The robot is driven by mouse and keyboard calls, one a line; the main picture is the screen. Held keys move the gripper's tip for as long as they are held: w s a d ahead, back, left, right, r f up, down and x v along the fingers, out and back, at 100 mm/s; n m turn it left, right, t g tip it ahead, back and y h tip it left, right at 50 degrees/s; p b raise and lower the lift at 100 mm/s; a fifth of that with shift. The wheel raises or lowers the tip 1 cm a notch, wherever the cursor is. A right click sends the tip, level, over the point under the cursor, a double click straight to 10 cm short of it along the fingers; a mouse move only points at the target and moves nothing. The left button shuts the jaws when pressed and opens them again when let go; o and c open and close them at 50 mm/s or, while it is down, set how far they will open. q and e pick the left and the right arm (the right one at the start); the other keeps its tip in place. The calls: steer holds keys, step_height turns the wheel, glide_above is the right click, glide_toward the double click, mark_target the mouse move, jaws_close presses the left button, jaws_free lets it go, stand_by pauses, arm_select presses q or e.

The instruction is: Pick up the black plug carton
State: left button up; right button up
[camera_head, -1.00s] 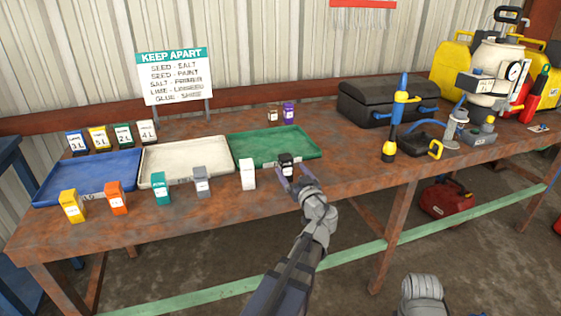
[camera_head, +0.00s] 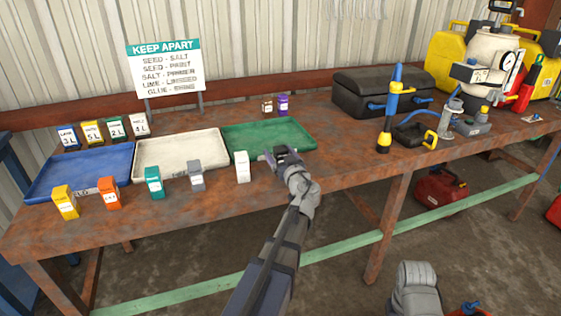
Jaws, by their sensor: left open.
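The black plug carton (camera_head: 283,151) stands near the front of the bench, just right of the white carton (camera_head: 242,166) and by the green tray's front edge. My left gripper (camera_head: 279,157) is open and right at it, with the fingers low around or beside the carton. The gripper hides most of the carton, so I cannot tell whether the fingers touch it.
Grey (camera_head: 197,176), teal (camera_head: 154,182), orange (camera_head: 109,193) and yellow (camera_head: 65,202) cartons line the front edge leftward. Blue (camera_head: 40,188), white (camera_head: 150,159) and green (camera_head: 240,132) trays lie behind. A black case (camera_head: 375,92) and tools stand to the right.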

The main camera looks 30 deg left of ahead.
arm_select(q)
steer(key=shift+x, duration=1)
jaws_close()
